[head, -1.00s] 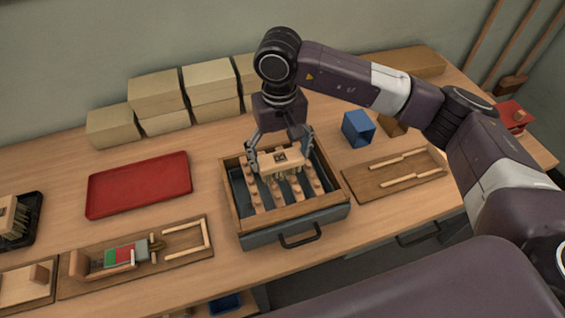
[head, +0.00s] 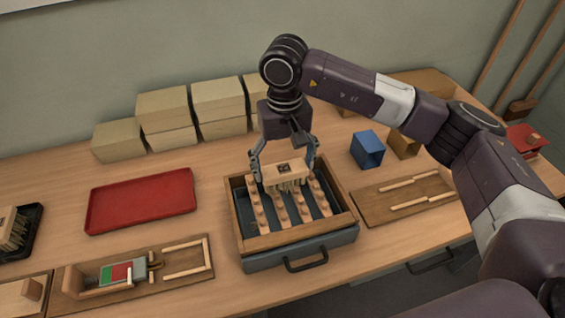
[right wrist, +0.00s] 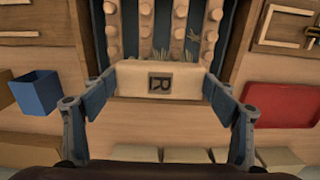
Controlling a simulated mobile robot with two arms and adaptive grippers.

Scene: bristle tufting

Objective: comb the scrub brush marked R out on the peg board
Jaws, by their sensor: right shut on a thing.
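The scrub brush marked R (head: 284,174) has a pale wooden block with a dark R label on top and light bristles pointing down. My right gripper (head: 288,175) is shut on the ends of its block. The R also shows on the brush in the right wrist view (right wrist: 185,85). The brush is over the back part of the peg board (head: 260,229), which has rows of round wooden pegs in a wood-rimmed drawer. Bristle tips show beside the pegs in the right wrist view; how deep they reach is unclear. My left gripper is out of view.
A red tray (head: 140,201) lies left of the peg board. Another brush (head: 12,228) stands in a black tray at far left. A blue box (head: 367,149) and a board with wooden strips (head: 405,195) are on the right. Cardboard boxes (head: 163,112) line the back.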

